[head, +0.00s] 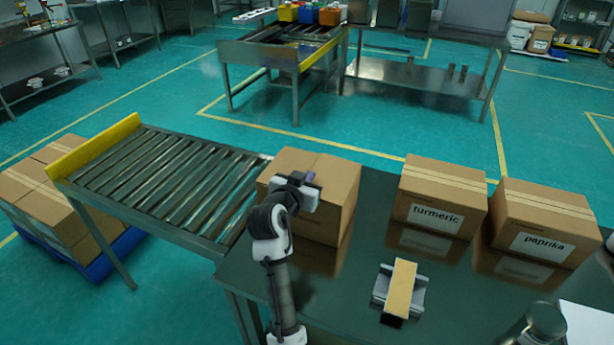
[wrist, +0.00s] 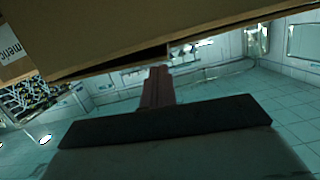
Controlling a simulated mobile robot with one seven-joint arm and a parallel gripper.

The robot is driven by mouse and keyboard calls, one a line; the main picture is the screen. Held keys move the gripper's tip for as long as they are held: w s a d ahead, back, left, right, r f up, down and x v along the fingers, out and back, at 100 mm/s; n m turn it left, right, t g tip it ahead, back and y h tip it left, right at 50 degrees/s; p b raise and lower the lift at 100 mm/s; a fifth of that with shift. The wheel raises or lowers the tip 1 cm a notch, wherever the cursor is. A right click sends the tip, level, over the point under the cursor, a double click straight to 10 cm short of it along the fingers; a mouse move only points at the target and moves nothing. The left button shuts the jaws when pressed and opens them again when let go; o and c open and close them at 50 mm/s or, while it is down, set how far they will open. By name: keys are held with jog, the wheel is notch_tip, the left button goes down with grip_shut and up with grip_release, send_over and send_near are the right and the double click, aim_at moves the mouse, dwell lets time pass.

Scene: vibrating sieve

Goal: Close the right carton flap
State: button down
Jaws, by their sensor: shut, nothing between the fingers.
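The brown carton (head: 322,228) stands on the dark worktop, at the end of the roller conveyor. Its top shows two panels with a seam between them; the right flap (head: 341,172) looks roughly level, but I cannot tell whether it is fully down. My gripper (head: 312,180) is over the front part of the carton top, near the seam, and partly hides it. In the wrist view my gripper (wrist: 157,82) is shut and empty, with its fingertips close to the lower edge of a cardboard panel (wrist: 110,45). I cannot tell whether they touch.
A turmeric carton (head: 437,197) and a paprika carton (head: 543,222) stand closed to the right. The roller conveyor (head: 170,175) to the left is empty. A metal canister (head: 540,325) stands at front right.

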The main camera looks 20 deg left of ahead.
jog(key=shift+f, duration=0.4)
jog(key=shift+a+f+b, duration=0.15)
jog(key=shift+f+b, duration=0.75)
jog(key=shift+f, duration=0.05)
